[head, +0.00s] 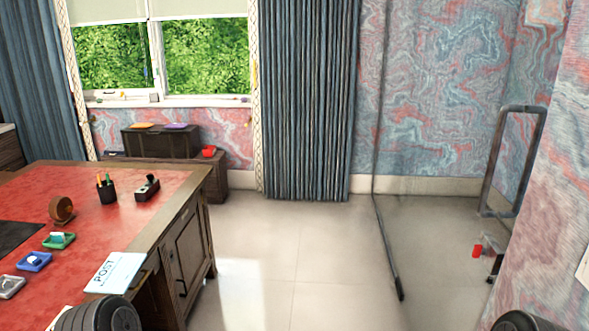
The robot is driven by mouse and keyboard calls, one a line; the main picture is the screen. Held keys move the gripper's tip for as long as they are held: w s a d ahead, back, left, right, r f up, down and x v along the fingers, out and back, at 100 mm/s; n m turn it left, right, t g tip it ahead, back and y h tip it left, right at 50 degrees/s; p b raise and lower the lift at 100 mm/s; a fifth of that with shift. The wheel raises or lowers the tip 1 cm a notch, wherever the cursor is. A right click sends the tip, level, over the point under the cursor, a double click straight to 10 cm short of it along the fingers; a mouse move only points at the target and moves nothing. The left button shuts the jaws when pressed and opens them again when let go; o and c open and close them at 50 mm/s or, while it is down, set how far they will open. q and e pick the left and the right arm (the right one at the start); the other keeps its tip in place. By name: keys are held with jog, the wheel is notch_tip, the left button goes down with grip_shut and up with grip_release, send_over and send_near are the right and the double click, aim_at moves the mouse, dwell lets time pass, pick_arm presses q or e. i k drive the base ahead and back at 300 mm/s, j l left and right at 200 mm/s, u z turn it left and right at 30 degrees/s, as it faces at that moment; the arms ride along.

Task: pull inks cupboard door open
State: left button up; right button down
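The desk (150,190) has a red leather top and dark wood sides, and stands at the left. A panelled wooden cupboard door (189,248) is in its right-hand side and looks shut. A small dark handle (181,288) shows low near the door's front edge. I see no label that tells whether this is the inks cupboard. Neither gripper is in view; only rounded dark grey parts of my arms show at the bottom left and bottom right edges.
On the desk are a pen cup (106,188), a stamp rocker (147,188), coloured ink pads (59,240) and a POST card (115,272). A low cabinet (215,178) stands under the window. A glass panel with a large handle (493,165) is at right. The middle floor is clear.

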aim_at(187, 241)
jog(key=i, duration=0.55)
jog(key=i+l+u, duration=0.1)
jog(key=i, duration=0.45)
jog(key=i+l, duration=0.15)
jog(key=i, duration=0.4)
jog(key=i+l+u, duration=0.1)
jog(key=i, duration=0.5)
jog(key=i+l+u, duration=0.25)
jog(key=i+u, duration=0.2)
jog(key=i+l+u, duration=0.45)
jog(key=i+j, duration=0.05)
jog(key=i, duration=0.05)
